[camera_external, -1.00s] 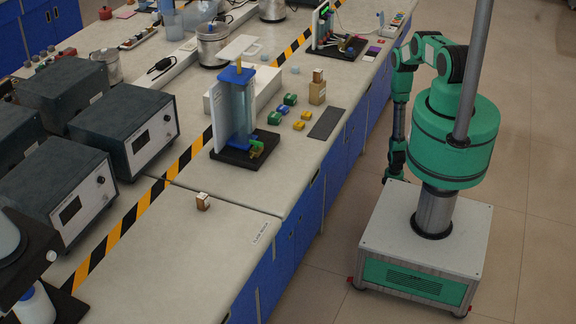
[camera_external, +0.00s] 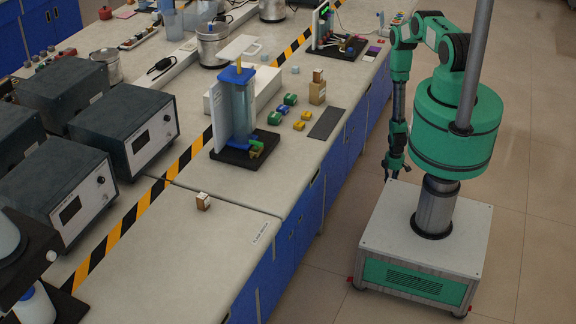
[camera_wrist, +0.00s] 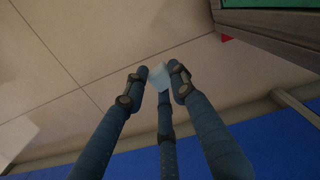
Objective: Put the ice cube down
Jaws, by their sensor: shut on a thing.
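The ice cube (camera_wrist: 158,75) is a small pale, translucent block. In the wrist view it sits between the fingertips of my gripper (camera_wrist: 157,79), whose dark blue fingers are closed around it. The floor shows behind it. In the external view my gripper (camera_external: 393,167) hangs below the arm, just right of the blue bench front and lower than the bench top. The cube cannot be made out there.
The pale bench top (camera_external: 190,268) has free room at its near end, around a small brown-and-white block (camera_external: 203,201). A blue column apparatus (camera_external: 236,112), small coloured blocks (camera_external: 283,111) and a dark flat plate (camera_external: 326,123) stand farther back.

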